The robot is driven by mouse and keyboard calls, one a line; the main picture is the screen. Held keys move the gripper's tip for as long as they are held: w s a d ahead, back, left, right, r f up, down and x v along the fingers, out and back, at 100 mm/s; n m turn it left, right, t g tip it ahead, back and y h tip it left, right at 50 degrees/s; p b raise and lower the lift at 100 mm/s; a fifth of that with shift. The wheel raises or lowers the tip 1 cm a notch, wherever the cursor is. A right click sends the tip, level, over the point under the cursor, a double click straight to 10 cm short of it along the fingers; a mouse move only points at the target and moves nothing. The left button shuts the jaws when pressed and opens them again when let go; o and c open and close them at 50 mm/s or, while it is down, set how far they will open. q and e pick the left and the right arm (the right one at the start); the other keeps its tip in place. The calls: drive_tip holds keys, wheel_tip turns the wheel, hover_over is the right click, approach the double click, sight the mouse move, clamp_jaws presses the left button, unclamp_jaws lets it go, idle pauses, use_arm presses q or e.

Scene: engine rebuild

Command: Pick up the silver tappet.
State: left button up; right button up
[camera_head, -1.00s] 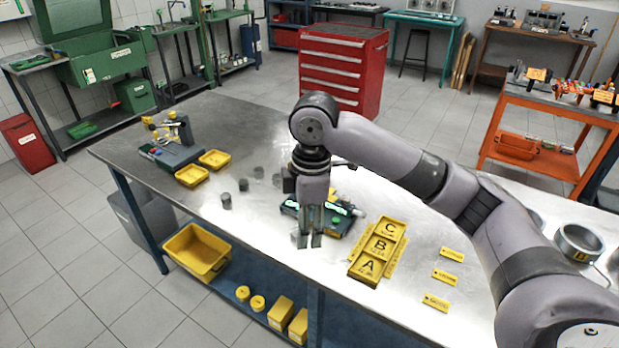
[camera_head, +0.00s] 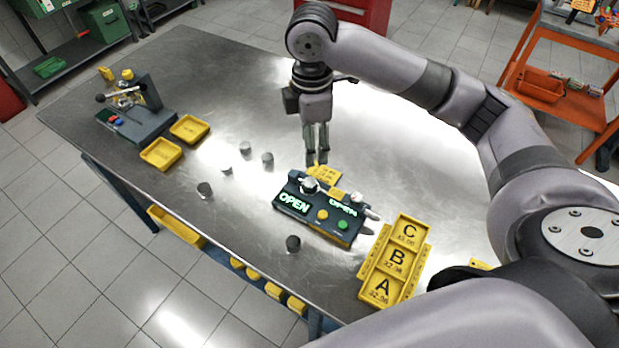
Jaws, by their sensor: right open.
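Several small grey metal cylinders stand on the steel workbench (camera_head: 200,75). One tappet (camera_head: 245,148), another tappet (camera_head: 267,159) and a third tappet (camera_head: 226,167) stand in a loose group left of my right gripper. A darker tappet (camera_head: 205,189) stands nearer the front edge, and another dark tappet (camera_head: 293,243) is in front of the gauge box. I cannot tell for sure which one is the silver tappet. My right gripper (camera_head: 317,160) points down with open, empty fingers behind the gauge box, to the right of the group. My left gripper is out of view.
The gauge box (camera_head: 316,218) with lit "OPEN" displays stands mid-bench. A yellow A/B/C tray (camera_head: 398,258) is to its right. Two yellow trays (camera_head: 160,154) and a small bench fixture (camera_head: 140,118) stand at the left. The back of the bench is clear.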

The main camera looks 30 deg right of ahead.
wheel_tip(320, 180, down, 4)
drive_tip(key=p, duration=0.1)
hover_over(310, 182)
drive_tip(key=f, duration=0.4)
drive_tip(key=shift+s+f, duration=0.15)
drive_tip(key=shift+s, duration=0.05)
drive_tip(key=f+p, duration=0.2)
drive_tip(key=f, duration=0.2)
drive_tip(key=shift+w, duration=0.2)
drive_tip(key=shift+f, duration=0.6)
drive_tip(key=c, duration=0.4)
clamp_jaws()
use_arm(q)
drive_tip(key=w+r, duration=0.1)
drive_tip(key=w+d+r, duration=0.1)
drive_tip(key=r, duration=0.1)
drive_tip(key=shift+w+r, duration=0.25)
use_arm(e)
drive_tip(key=shift+r, duration=0.1)
